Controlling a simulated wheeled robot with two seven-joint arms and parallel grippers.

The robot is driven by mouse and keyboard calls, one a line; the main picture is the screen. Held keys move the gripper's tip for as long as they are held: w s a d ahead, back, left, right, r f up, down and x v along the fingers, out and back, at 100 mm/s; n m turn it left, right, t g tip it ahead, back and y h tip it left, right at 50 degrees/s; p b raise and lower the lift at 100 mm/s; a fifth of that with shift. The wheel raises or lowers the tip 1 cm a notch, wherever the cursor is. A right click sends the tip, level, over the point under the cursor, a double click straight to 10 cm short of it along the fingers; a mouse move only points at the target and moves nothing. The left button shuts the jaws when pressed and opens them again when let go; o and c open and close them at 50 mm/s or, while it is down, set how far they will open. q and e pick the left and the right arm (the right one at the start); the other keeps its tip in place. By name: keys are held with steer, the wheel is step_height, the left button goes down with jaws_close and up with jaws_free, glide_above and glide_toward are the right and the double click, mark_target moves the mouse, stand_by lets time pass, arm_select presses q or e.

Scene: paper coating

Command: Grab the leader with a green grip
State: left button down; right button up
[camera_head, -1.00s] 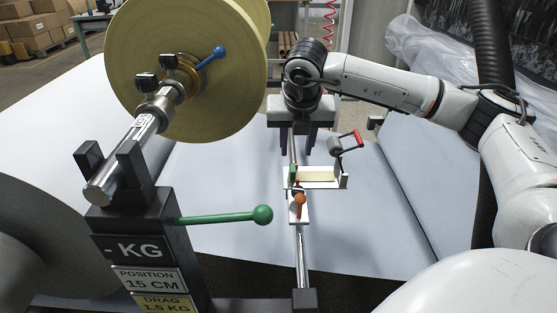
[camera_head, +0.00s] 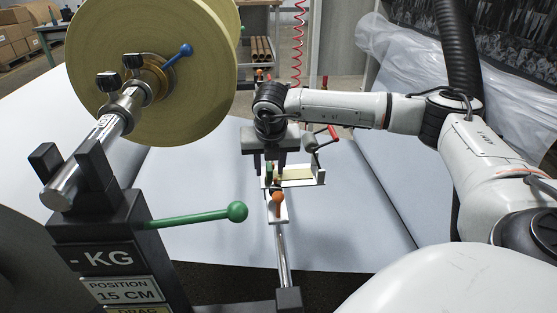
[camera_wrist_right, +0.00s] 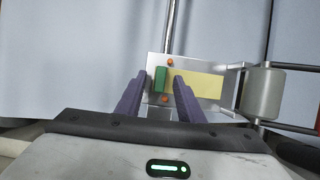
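The leader is a pale yellow strip (camera_wrist_right: 205,84) with a green grip (camera_wrist_right: 161,78) at its left end. It lies on a small white tray (camera_wrist_right: 228,104) on a metal rail. In the head view the strip (camera_head: 296,173) shows beside my right gripper (camera_head: 269,164), which covers part of the green grip. In the right wrist view my right gripper (camera_wrist_right: 160,80) is open, with its purple fingers spread left and right of the green grip. I cannot tell whether the fingers touch it. My left gripper is not in view.
A grey roller (camera_wrist_right: 264,93) with a red-handled crank (camera_head: 328,135) stands at the tray's right end. Orange knobs (camera_head: 278,197) sit on the rail mount. A large yellow paper roll (camera_head: 150,65) and a green-knobbed lever (camera_head: 200,217) are on the left.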

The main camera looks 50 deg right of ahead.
jaws_close()
steer(key=shift+r, duration=0.15)
